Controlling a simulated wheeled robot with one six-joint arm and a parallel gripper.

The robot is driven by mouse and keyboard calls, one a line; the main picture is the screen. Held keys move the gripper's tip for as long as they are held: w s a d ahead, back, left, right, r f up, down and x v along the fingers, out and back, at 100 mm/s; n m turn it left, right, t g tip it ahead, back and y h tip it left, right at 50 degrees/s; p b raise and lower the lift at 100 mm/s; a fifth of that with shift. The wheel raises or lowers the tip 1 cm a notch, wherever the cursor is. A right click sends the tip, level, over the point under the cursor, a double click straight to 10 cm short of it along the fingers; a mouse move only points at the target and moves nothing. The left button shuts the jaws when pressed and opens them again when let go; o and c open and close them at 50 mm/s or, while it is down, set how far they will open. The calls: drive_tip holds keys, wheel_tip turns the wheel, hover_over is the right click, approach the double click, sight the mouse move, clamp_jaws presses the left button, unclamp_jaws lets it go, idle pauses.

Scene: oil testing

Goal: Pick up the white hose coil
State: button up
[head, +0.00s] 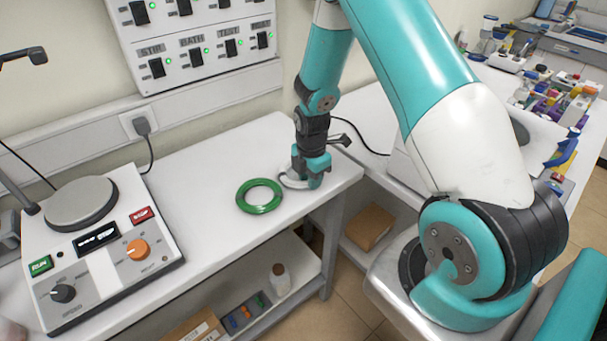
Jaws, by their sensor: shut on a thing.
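The white hose coil (291,180) lies at the right end of the white bench, just right of a green ring. Only its left part shows; my gripper and wrist cover the rest. My gripper (309,183) points down over the coil at bench level and is shut on it. The fingertips are small and partly hidden in the head view. I cannot tell whether the coil is lifted off the bench top.
A green hose ring (260,196) lies close left of my gripper. A hotplate device (100,250) with knobs stands on the left of the bench (205,215). A switch panel (200,45) hangs on the wall behind. A lower shelf holds a bottle (280,280). A cluttered counter is at right.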

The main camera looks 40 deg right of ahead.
drive_tip(key=shift+r, duration=0.1)
wheel_tip(320, 180, up, 20)
drive_tip(key=b, duration=0.2)
drive_tip(key=shift+b, duration=0.35)
idle(0.4)
